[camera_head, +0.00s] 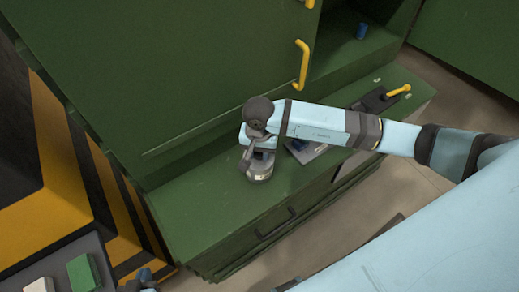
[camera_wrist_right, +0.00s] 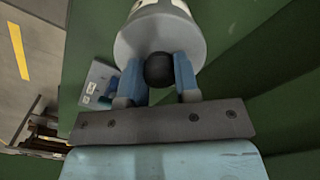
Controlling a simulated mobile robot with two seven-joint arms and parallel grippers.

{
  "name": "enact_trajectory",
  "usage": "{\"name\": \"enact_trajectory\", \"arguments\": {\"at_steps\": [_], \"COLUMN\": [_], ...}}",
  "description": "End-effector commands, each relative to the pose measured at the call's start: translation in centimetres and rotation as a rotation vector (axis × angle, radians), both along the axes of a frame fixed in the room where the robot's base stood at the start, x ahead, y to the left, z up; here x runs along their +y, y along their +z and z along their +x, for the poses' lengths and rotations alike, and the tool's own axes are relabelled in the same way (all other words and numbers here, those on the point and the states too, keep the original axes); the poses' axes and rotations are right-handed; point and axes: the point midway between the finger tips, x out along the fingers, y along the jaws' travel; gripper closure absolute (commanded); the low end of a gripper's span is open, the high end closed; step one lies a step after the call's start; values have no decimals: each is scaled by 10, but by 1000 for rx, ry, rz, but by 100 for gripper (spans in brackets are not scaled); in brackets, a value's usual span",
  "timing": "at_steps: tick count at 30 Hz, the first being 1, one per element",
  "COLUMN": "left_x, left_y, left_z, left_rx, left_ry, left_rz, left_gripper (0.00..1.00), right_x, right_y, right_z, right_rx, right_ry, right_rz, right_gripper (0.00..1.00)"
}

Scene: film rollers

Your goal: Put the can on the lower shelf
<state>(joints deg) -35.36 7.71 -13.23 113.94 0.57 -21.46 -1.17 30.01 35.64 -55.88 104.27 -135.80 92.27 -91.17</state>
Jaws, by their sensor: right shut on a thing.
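A grey, round can (camera_head: 260,169) with a pale label is at the green bench top, below my right gripper (camera_head: 262,152). In the right wrist view, the can (camera_wrist_right: 158,32) has a dark round knob (camera_wrist_right: 159,69) between the two blue fingers of my right gripper (camera_wrist_right: 158,82), which is shut on it. I cannot tell whether the can touches the bench top. What may be my left gripper (camera_head: 145,281) barely shows at the bottom left edge; its jaws cannot be made out.
The green bench top (camera_head: 195,205) has free room left of the can. Behind it stands a green cabinet with a yellow handle (camera_head: 301,64) and an open bay holding a blue cylinder (camera_head: 361,31). A dark yellow-handled tool (camera_head: 380,99) and a grey flat item (camera_head: 305,150) lie to the right.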

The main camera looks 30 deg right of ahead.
Motion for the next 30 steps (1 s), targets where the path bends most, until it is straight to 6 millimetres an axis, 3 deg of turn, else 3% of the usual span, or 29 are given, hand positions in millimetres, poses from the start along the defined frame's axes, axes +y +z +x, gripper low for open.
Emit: {"name": "enact_trajectory", "arguments": {"at_steps": [9, 10, 13, 23, 26, 30], "left_x": [0, 0, 0, 1, 3, 6], "left_y": [-4, -3, -3, 1, 7, 21], "left_z": [0, 0, 0, 1, 1, 2], "left_rx": [-6, -5, -3, -3, -4, -10], "left_ry": [-1, -1, -1, 0, 2, 6], "left_rz": [-2, -2, -1, 1, 4, 9], "left_gripper": [100, 100, 100, 100, 100, 100], "right_x": [-1, -1, -1, 0, -1, 0], "right_y": [-5, -4, -3, 0, 12, 41], "right_z": [0, 0, 0, 0, 1, 1], "right_rx": [0, 0, 1, 1, -2, -3], "right_ry": [0, 0, 0, 0, 0, 1], "right_rz": [-1, -1, -1, 0, -1, -1], "right_gripper": [100, 66, 45, 45, 45, 45]}}
